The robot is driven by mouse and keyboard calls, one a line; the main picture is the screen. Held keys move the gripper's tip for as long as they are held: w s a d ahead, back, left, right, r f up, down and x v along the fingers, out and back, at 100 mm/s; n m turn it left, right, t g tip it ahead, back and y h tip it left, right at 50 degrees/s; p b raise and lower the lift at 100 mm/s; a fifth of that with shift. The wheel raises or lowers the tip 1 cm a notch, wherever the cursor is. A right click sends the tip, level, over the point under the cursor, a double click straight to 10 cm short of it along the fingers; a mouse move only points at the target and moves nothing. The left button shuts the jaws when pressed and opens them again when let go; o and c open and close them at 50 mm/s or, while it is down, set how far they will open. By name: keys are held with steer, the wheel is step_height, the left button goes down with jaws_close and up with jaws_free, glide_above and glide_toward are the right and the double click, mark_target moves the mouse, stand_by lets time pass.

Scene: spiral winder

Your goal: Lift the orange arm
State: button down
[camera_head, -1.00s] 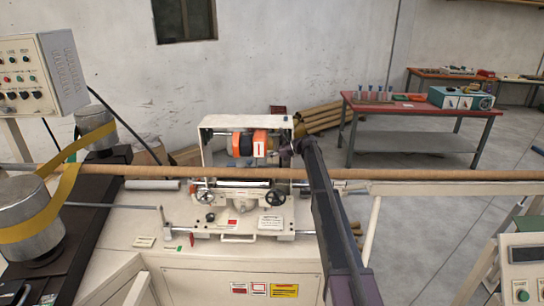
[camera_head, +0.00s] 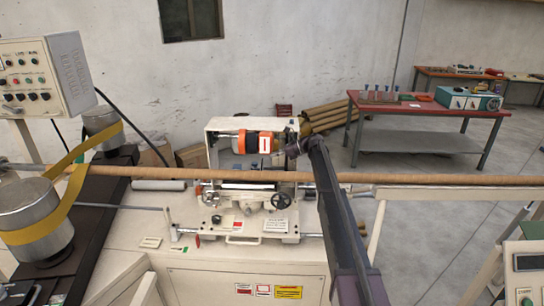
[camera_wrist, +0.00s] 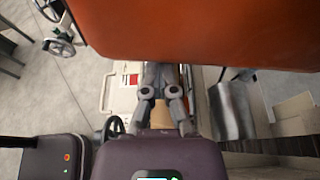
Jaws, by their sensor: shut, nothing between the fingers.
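The orange arm (camera_head: 244,143), with a white label on its front, sits inside the white open-fronted frame of the winder. In the wrist view its orange surface (camera_wrist: 200,30) fills the upper part of the picture, very close. My gripper (camera_head: 289,150) is at the right side of the orange arm in the head view, small and dark there. In the wrist view my gripper (camera_wrist: 161,75) is shut with nothing held. Its fingers reach up to the lower edge of the orange surface, which may hide the tips. I cannot tell whether they touch.
A long brown tube (camera_head: 400,180) crosses in front of the white frame (camera_head: 214,150). Control panels stand at left (camera_head: 45,75) and lower right (camera_head: 525,265). A red-edged table (camera_head: 420,140) stands behind at right. Open floor lies to the right.

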steer(key=shift+w+a+r, duration=0.15)
steer(key=shift+a+r, duration=0.1)
steer(key=shift+w+d+r+p, duration=0.15)
steer(key=shift+d+p, duration=0.2)
steer(key=shift+d, duration=0.25)
steer(key=p+v, duration=0.2)
steer(key=v, duration=0.7)
steer(key=shift+d+f, duration=0.2)
steer(key=shift+f, duration=0.15)
